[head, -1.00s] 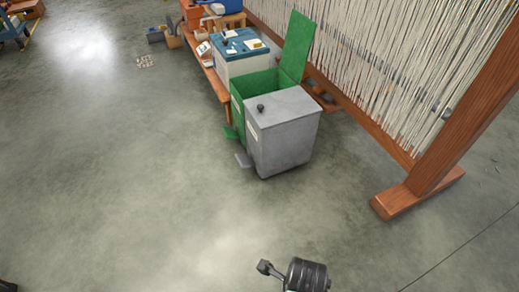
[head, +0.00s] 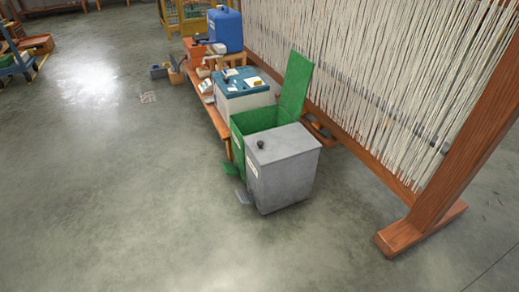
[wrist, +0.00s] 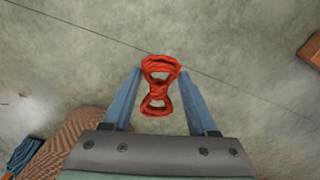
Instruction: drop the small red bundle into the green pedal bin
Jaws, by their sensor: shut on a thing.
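The small red bundle (wrist: 159,86), a twisted skein shaped like a figure eight, is between the two blue fingers of my gripper (wrist: 159,88) in the wrist view. My gripper is shut on it, above the grey floor. The green pedal bin (head: 238,122) stands in the head view with its lid (head: 297,84) raised. Its inside is partly hidden by the grey bin in front. My gripper and the bundle do not show in the head view now.
A grey pedal bin (head: 283,168) with its lid shut stands right in front of the green one. A wooden loom frame (head: 440,165) with pale threads is at the right. A wooden bench (head: 219,122) with boxes is behind. The floor at left and front is clear.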

